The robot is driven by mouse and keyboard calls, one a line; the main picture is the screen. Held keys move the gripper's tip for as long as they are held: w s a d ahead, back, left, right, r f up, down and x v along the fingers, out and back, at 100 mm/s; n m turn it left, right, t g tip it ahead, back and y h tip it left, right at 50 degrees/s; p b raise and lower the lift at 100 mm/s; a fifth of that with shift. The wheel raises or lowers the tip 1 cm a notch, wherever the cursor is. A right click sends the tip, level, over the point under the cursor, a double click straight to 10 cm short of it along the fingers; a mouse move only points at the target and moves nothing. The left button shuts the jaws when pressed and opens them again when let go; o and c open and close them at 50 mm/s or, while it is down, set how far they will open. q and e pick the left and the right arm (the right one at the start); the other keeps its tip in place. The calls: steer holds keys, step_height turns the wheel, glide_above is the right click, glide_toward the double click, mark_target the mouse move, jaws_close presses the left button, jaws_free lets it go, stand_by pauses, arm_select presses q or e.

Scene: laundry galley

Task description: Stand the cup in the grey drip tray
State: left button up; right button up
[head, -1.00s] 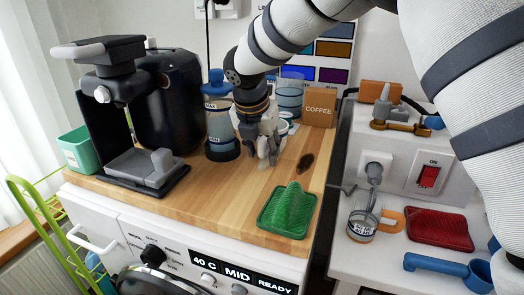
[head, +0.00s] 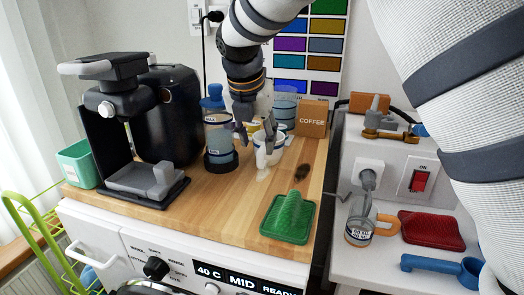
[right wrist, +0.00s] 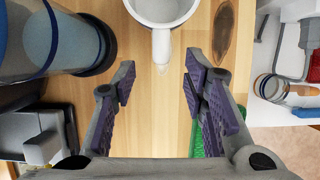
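The white cup (head: 263,158) stands upright on the wooden counter, right of the blue-lidded water container. In the right wrist view the cup (right wrist: 160,12) is at the top edge, its handle (right wrist: 161,48) pointing toward my gripper. My right gripper (head: 256,138) is open and empty above and close to the cup, partly covering it in the head view. In the right wrist view its fingertips (right wrist: 160,80) are wide apart, short of the handle. The grey drip tray (head: 146,181) is at the foot of the black coffee machine, with a grey block-like part on it. My left gripper is not in view.
The blue-lidded container (head: 219,140) stands close left of my right gripper. A coffee bag (head: 311,117) and clear blue-banded container (head: 285,105) are behind. A green ridged pad (head: 288,218) lies at the counter's front right. Bare wood lies between it and the drip tray.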

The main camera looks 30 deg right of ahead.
mark_target(259, 156)
steer(key=shift+d+x, duration=0.2)
steer(key=shift+x, duration=1)
steer(key=f, duration=0.4)
steer(key=shift+w+d+f, duration=0.25)
steer(key=shift+f, duration=0.15)
steer(key=shift+w+d+f, duration=0.1)
steer(key=shift+d+f, duration=0.05)
steer(key=shift+f, duration=0.15)
steer(key=shift+r, duration=0.1)
jaws_close()
